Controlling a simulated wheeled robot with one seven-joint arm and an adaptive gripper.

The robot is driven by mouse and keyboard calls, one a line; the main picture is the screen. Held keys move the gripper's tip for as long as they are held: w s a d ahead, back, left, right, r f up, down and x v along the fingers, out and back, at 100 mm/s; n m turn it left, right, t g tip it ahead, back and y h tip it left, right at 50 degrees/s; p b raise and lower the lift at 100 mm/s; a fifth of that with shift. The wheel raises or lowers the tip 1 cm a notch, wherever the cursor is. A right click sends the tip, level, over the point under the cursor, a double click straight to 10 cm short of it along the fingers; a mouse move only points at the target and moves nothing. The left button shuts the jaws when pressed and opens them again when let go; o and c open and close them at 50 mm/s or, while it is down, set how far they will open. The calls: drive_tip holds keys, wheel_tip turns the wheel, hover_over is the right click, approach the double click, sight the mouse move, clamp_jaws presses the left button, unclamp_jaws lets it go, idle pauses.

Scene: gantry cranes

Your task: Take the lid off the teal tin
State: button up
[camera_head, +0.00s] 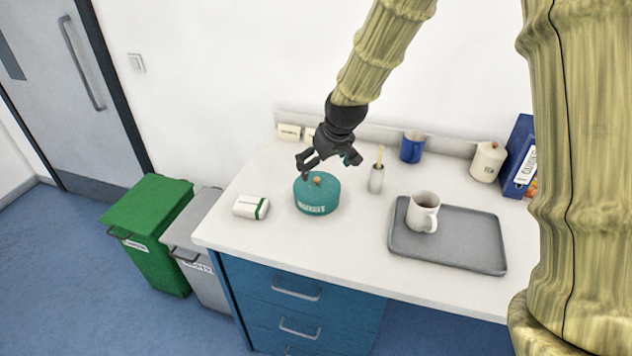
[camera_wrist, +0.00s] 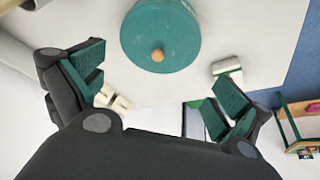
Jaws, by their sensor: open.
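The teal tin (camera_head: 316,198) stands upright on the white counter, with its lid on and a small wooden knob (camera_head: 317,181) on top. In the wrist view the round teal lid (camera_wrist: 160,32) shows from above, its knob (camera_wrist: 158,55) near the lower edge. My gripper (camera_head: 330,164) is above the tin and slightly behind and to the right of it, apart from it. The wrist view shows my gripper (camera_wrist: 158,88) with its teal-padded fingers spread wide and nothing between them.
A white-and-green box (camera_head: 251,207) lies left of the tin. A narrow holder (camera_head: 376,179) stands to its right, beyond it a grey tray (camera_head: 452,241) with a white mug (camera_head: 423,212). A blue mug (camera_head: 412,147), a lidded jar (camera_head: 488,161) and small boxes (camera_head: 289,132) line the back.

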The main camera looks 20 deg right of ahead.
sight(318, 180)
drive_tip(key=shift+s, duration=0.2)
drive_tip(key=w+f, duration=0.3)
drive_tip(key=shift+w+a+f+p, duration=0.1)
drive_tip(key=shift+w+f+p, duration=0.15)
drive_tip(key=shift+p, duration=0.1)
drive_tip(key=shift+s+f, duration=0.1)
drive_tip(key=shift+f, duration=0.05)
drive_tip(key=shift+s+f+p, duration=0.2)
drive_tip(key=shift+s+p, duration=0.25)
drive_tip(key=shift+p, duration=0.3)
drive_tip(key=x, duration=0.3)
drive_tip(key=shift+w+f+p, duration=0.25)
drive_tip(key=shift+w+p, duration=0.05)
drive_tip(key=shift+w, duration=0.05)
drive_tip(key=shift+s+r, duration=0.25)
drive_tip(key=shift+s, duration=0.05)
drive_tip(key=shift+w+f, duration=0.15)
drive_tip(key=shift+w, duration=0.05)
drive_tip(key=c, duration=0.6)
drive_tip(key=shift+s, duration=0.25)
drive_tip(key=c, duration=1)
drive_tip(key=shift+c, duration=0.6)
